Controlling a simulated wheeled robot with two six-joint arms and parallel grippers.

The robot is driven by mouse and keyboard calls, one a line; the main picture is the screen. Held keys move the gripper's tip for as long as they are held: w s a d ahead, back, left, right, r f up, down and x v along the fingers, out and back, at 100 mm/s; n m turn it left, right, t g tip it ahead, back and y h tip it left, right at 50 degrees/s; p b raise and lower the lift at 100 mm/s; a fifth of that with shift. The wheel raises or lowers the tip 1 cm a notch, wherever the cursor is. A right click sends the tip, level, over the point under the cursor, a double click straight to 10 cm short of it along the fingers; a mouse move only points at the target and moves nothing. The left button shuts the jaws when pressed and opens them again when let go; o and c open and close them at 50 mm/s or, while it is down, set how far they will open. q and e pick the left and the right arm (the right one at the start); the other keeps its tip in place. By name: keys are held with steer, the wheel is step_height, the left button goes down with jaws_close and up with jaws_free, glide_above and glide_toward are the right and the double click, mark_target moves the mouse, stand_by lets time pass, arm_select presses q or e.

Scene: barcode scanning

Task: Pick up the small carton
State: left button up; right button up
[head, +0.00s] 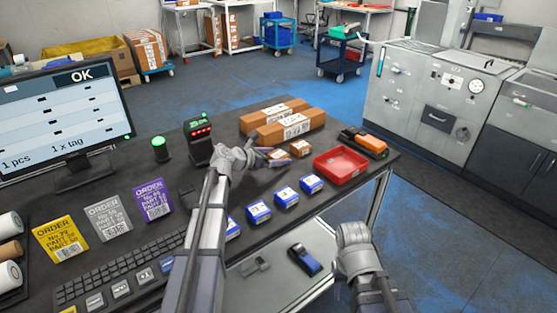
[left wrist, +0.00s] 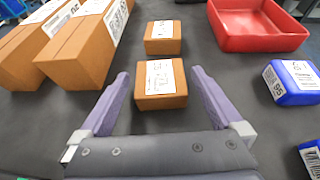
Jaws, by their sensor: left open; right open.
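Two small brown cartons with white labels lie on the dark table. In the left wrist view the nearer small carton (left wrist: 161,88) lies between the spread fingers of my left gripper (left wrist: 160,78), with gaps on both sides. The farther small carton (left wrist: 163,38) lies just beyond the fingertips. In the head view the small cartons show as the nearer one (head: 279,155) and the farther one (head: 301,148), right of my left gripper. My left gripper is open and empty. My right gripper (head: 354,240) is low at the table's front right, apart from the cartons; its fingers are hard to see.
Large brown boxes (head: 283,123) stand behind the small cartons. A red tray (head: 340,164) is to their right. Several blue boxes (head: 286,197) lie in front. A scanner with red lights (head: 200,138) and a monitor (head: 62,120) reading OK stand left.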

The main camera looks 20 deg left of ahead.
mark_target(278, 154)
arm_select(q)
steer(key=shift+x, duration=0.8)
steer(key=c, duration=1.5)
step_height(278, 154, up, 10)
steer(key=p, duration=1)
steer(key=shift+a, duration=0.1)
